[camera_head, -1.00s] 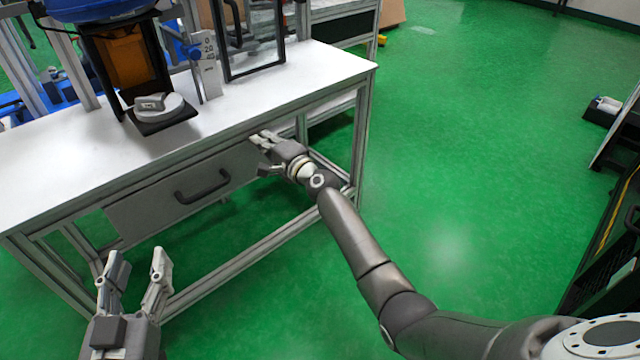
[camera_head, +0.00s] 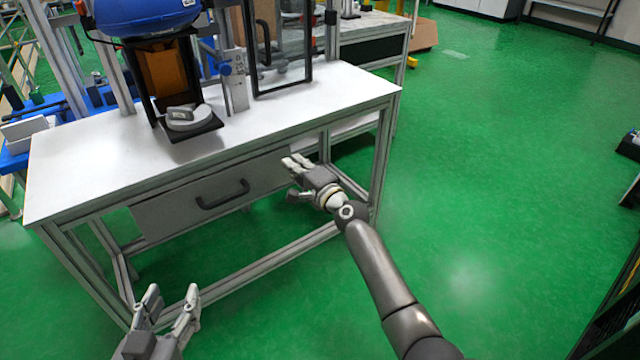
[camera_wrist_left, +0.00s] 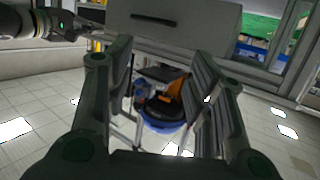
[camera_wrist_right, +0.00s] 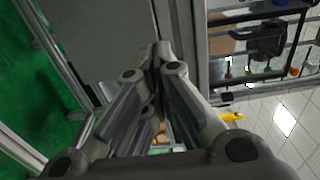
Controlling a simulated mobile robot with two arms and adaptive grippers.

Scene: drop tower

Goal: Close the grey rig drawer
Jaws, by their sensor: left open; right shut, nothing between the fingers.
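The grey rig drawer (camera_head: 176,210) sits under the white table top, its front panel bearing a dark bar handle (camera_head: 222,194). In the head view the panel looks roughly in line with the table's front edge; I cannot tell any small gap. My right gripper (camera_head: 290,162) is shut and empty at the right end of the drawer front; whether it touches the panel is unclear. My left gripper (camera_head: 172,296) is open and empty, low in front of the table and apart from the drawer. The drawer front also shows at the top of the left wrist view (camera_wrist_left: 190,22).
The white table (camera_head: 90,150) carries a black-framed rig with a grey round piece (camera_head: 188,116) on its plate. Its aluminium leg (camera_head: 384,150) stands just right of my right gripper. Green floor (camera_head: 500,200) is open to the right.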

